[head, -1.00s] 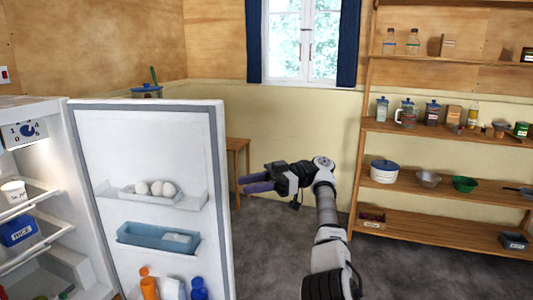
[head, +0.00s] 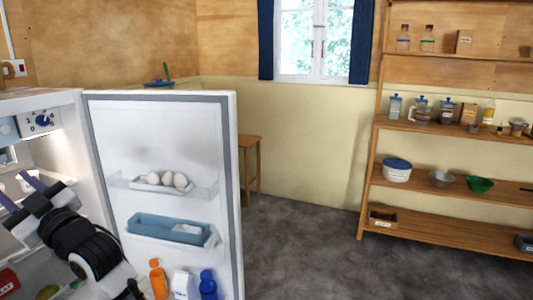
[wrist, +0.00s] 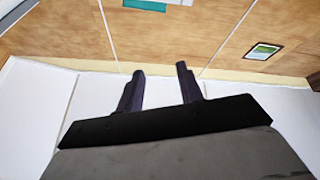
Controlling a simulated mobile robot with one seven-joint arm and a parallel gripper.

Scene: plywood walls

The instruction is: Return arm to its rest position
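My gripper (head: 15,186) is at the left of the head view, in front of the open fridge's lit interior. Its two dark purple fingers point up and left and stand apart with nothing between them. The wrist view also shows the gripper (wrist: 160,70) open and empty, with plywood panels and a white surface beyond the fingertips. My black and white wrist links cover part of the fridge shelves.
The fridge door (head: 165,130) stands wide open, holding eggs (head: 166,179), a blue tray (head: 165,230) and bottles. A wooden shelf unit (head: 440,228) with jars and pots stands at right. The grey floor (head: 300,250) between is clear.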

